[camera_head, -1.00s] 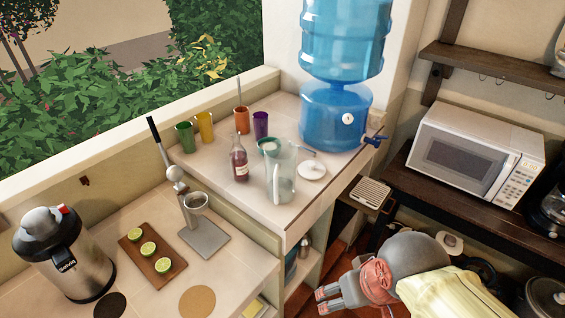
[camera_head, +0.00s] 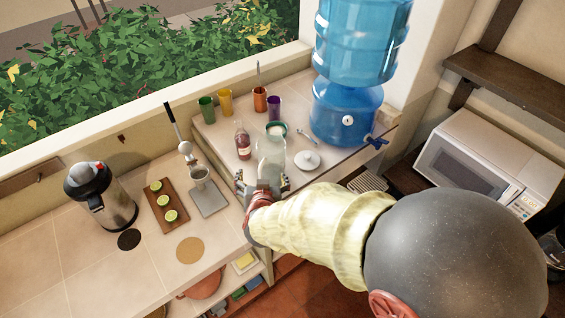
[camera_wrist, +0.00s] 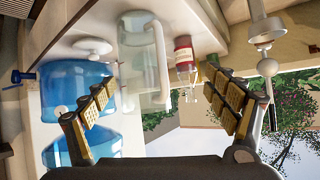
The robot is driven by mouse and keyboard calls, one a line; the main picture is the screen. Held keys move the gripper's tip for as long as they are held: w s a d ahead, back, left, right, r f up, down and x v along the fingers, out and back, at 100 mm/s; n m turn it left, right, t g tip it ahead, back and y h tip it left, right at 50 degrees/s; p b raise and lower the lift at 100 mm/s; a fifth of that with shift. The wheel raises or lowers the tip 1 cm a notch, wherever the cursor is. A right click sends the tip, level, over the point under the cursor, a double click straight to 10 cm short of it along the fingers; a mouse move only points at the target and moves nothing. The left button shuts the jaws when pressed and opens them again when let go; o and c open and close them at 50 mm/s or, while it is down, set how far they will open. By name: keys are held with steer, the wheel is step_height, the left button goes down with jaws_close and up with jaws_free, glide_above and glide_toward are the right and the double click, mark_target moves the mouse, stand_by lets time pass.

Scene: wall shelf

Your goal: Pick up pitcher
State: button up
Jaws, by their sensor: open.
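The pitcher (camera_head: 271,152) is clear and stands upright near the front edge of the raised counter.
A red bottle (camera_head: 243,144) stands close left of the pitcher. A white lidded dish (camera_head: 307,161) and a green-rimmed bowl (camera_head: 276,128) are also close. The blue water dispenser (camera_head: 345,115) stands to the right. A metal juicer (camera_head: 204,185) is on the lower counter at left.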

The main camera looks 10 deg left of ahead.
mark_target(271, 157)
steer(key=r, duration=0.1)
steer(key=w+d+r+t, duration=0.1)
steer(key=w+r+t, duration=0.1)
steer(key=shift+d+r+h, duration=0.1)
steer(key=shift+d+h, duration=0.25)
steer(key=shift+h, duration=0.05)
steer(key=shift+w+r, duration=0.15)
steer(key=shift+w, duration=0.15)
steer(key=x, duration=0.2)
steer(key=shift+w, duration=0.3)
steer(key=x, duration=0.4)
steer(key=shift+w+r, duration=0.2)
steer(key=shift+w, duration=0.05)
steer(key=shift+w+a+f, duration=0.15)
steer(key=shift+w, duration=0.2)
steer(key=c, duration=0.4)
steer(key=c, duration=1.6)
steer(key=shift+c, duration=0.3)
